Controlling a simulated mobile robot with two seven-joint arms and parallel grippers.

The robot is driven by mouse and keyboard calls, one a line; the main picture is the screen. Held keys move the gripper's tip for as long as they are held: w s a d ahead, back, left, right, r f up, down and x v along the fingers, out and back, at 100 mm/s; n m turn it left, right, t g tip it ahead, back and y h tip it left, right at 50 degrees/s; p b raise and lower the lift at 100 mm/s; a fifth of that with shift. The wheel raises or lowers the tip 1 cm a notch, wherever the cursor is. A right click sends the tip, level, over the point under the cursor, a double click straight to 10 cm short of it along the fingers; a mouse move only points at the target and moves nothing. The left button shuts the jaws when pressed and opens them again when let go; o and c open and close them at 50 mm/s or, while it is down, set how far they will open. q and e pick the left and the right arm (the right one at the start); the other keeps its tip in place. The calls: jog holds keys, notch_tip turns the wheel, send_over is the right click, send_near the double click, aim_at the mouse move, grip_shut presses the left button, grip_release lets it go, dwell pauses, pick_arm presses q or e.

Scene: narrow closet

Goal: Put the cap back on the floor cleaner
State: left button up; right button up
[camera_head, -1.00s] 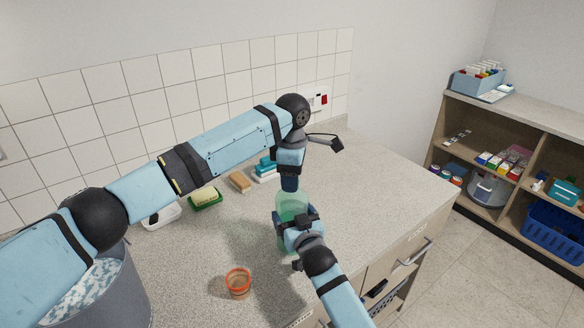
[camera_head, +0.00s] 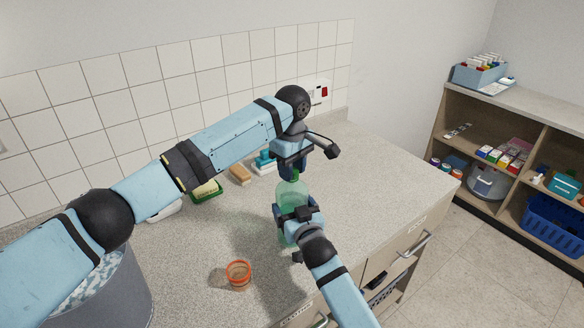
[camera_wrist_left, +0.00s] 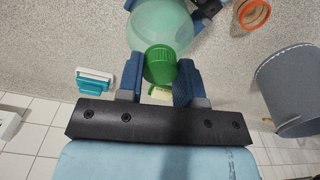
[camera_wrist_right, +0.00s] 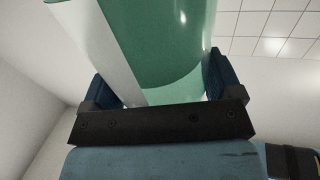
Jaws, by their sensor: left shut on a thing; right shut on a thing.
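The floor cleaner is a translucent green bottle (camera_head: 292,191) standing upright on the counter. My right gripper (camera_head: 296,214) is shut around its body; the right wrist view shows the green bottle (camera_wrist_right: 160,40) and a pale label strip between the fingers. The green cap (camera_wrist_left: 160,65) is between the fingers of my left gripper (camera_wrist_left: 158,80), in line with the bottle top. My left gripper (camera_head: 292,172) points down just above the bottle in the head view. The cap hides the neck, so I cannot tell whether it is fully seated.
An orange-rimmed cup (camera_head: 238,273) stands at the front of the counter (camera_head: 190,255). A grey bucket (camera_head: 110,295) is at the left.

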pick_arm(q)
jog(key=m, duration=0.6)
jog(key=shift+m, duration=0.4)
jog(key=m, duration=0.8)
jog(key=shift+m, duration=0.3)
jog(key=m, duration=0.8)
jog(key=shift+m, duration=0.3)
jog(key=m, duration=1.3)
jog(key=shift+f, duration=0.1)
jog(key=o, duration=1.1)
